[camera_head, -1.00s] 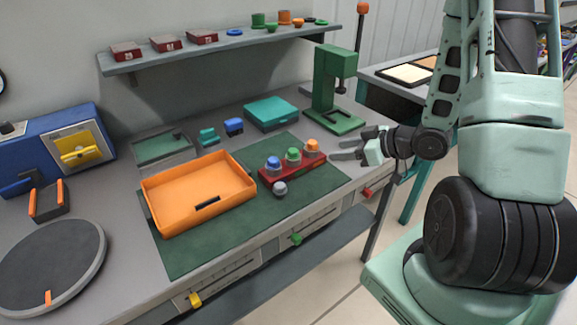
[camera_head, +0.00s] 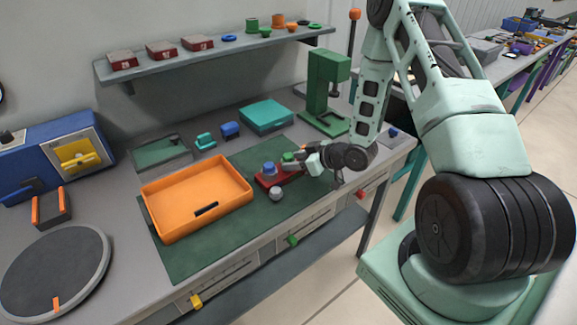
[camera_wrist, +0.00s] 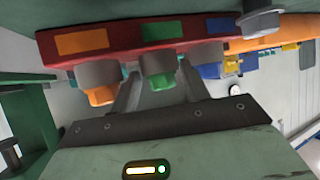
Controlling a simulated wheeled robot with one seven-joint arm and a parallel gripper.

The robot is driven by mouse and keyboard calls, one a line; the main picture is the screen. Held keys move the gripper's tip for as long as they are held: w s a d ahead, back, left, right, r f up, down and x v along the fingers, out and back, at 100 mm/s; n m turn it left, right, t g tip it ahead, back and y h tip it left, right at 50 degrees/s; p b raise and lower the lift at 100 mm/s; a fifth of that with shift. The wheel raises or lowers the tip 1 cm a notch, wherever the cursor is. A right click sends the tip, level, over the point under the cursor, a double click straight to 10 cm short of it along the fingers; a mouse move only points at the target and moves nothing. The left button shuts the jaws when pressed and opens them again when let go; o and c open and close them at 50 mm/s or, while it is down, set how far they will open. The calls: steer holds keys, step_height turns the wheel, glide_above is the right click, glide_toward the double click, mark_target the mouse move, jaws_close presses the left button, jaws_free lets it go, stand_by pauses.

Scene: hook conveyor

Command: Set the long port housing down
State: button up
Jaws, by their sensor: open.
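The long port housing (camera_head: 266,181), a red bar with three coloured plugs in grey collars, lies on the green mat (camera_head: 190,262), right of the orange tray. Its blue plug (camera_head: 268,168) and green plug (camera_head: 287,156) show in the head view; my gripper (camera_head: 298,164) hides its right end. In the wrist view the housing (camera_wrist: 120,38) spans the top, with orange, green and blue squares along its side. My gripper (camera_wrist: 158,82) is open, its fingers on either side of the green plug (camera_wrist: 160,80). I cannot tell whether they touch it.
A grey knob (camera_head: 276,194) is in front of the housing. A green press (camera_head: 325,95) and a teal box (camera_head: 266,115) stand behind. The mat's front part is clear.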

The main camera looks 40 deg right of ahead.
steer(key=shift+w+a+f, duration=0.2)
steer(key=shift+w+f, duration=0.1)
steer(key=shift+w, duration=0.2)
jaws_close()
steer(key=shift+w+r, duration=0.15)
steer(key=shift+r+b, duration=0.9)
steer(key=shift+r, duration=4.1)
